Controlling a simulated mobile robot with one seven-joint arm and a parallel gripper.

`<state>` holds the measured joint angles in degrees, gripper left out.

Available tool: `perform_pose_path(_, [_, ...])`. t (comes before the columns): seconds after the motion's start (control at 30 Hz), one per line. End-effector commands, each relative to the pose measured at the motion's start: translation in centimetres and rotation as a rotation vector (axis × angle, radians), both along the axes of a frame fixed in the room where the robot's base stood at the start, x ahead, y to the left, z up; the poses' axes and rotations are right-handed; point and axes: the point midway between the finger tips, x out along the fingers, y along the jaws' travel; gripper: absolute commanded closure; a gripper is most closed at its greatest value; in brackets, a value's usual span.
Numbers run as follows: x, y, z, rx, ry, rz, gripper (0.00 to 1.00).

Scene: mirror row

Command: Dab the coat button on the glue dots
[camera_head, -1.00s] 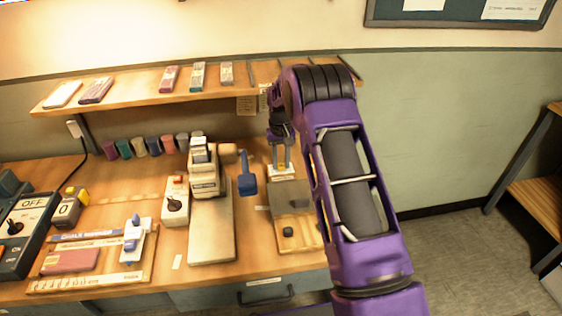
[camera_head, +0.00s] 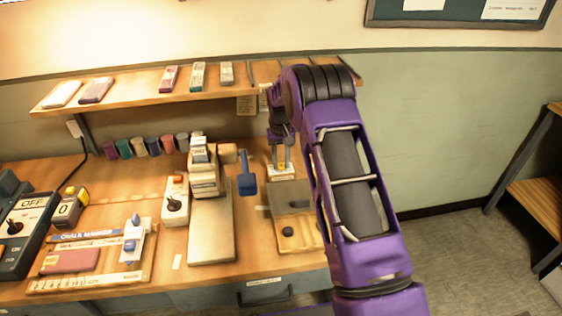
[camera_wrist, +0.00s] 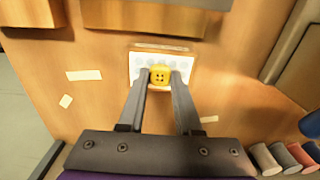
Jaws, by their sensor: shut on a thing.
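The coat button (camera_wrist: 160,74) is small and yellow with dark holes. My gripper (camera_wrist: 160,78) is shut on it, with one fingertip at each side. Behind it in the wrist view is a white card with pale glue dots (camera_wrist: 141,62) in a wooden frame; the button and fingertips hide part of the card. In the head view my gripper (camera_head: 281,163) points down at the card (camera_head: 283,175) near the back of the bench. I cannot tell whether the button touches the card.
A blue-handled tool (camera_head: 247,182) and a beige press (camera_head: 206,180) stand left of my gripper. A wooden tray with a grey block (camera_head: 292,197) lies in front. The shelf (camera_head: 140,97) runs above along the wall. Several coloured spools (camera_head: 139,147) line the back.

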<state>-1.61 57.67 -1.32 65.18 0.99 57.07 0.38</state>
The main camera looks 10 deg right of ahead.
Motion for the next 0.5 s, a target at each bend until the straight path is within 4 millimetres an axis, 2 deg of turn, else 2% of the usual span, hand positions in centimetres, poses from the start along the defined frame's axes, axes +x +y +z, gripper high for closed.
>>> perform_pose_path(0.5, [0.0, 0.0, 3.7, 0.0, 0.0, 0.0, 1.0])
